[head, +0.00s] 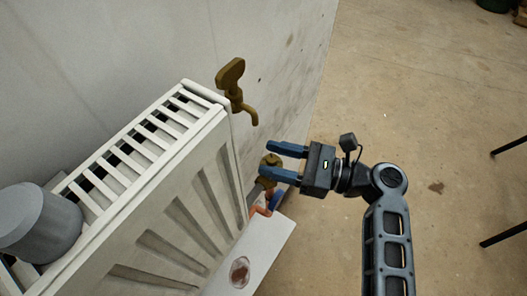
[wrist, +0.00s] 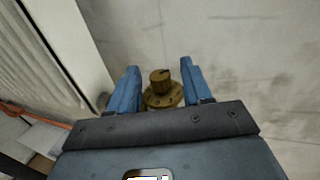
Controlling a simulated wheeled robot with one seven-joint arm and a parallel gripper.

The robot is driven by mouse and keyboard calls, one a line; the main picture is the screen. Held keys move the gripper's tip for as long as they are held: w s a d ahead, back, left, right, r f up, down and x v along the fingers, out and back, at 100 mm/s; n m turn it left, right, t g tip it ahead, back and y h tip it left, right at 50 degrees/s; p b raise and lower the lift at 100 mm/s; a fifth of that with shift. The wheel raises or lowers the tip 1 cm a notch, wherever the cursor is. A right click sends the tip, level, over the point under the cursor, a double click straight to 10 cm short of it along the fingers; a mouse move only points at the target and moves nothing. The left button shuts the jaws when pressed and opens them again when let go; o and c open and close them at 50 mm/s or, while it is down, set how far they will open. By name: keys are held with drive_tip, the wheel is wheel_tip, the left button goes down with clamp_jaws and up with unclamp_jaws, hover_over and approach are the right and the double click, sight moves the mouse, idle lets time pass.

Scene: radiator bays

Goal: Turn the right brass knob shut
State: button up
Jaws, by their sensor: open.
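A round brass knob (head: 271,160) on a brass body stands low by the wall at the radiator's right end. In the wrist view the knob (wrist: 160,80) shows a dark line on its top and sits on a wider, marked brass disc. My gripper (head: 268,160) has blue fingers and is open. In the wrist view its fingers (wrist: 159,70) lie left and right of the knob, with a gap on each side. I cannot tell how far the fingertips reach over it. In the head view the fingers hide part of the knob.
A brass tap (head: 231,85) juts from the wall above the knob. The white radiator (head: 180,190) fills the left, with a grey cylinder (head: 40,222) on top. An orange pipe with a blue handle (head: 276,200) is below, near a white board (head: 265,250). Floor at right is mostly clear.

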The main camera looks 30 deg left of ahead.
drive_tip(key=shift+s+a, duration=0.15)
drive_tip(key=shift+a, duration=0.6)
drive_tip(key=shift+s+a, duration=0.1)
drive_tip(key=shift+a, duration=0.6)
drive_tip(key=shift+c, duration=0.2)
drive_tip(key=shift+r, duration=0.1)
clamp_jaws()
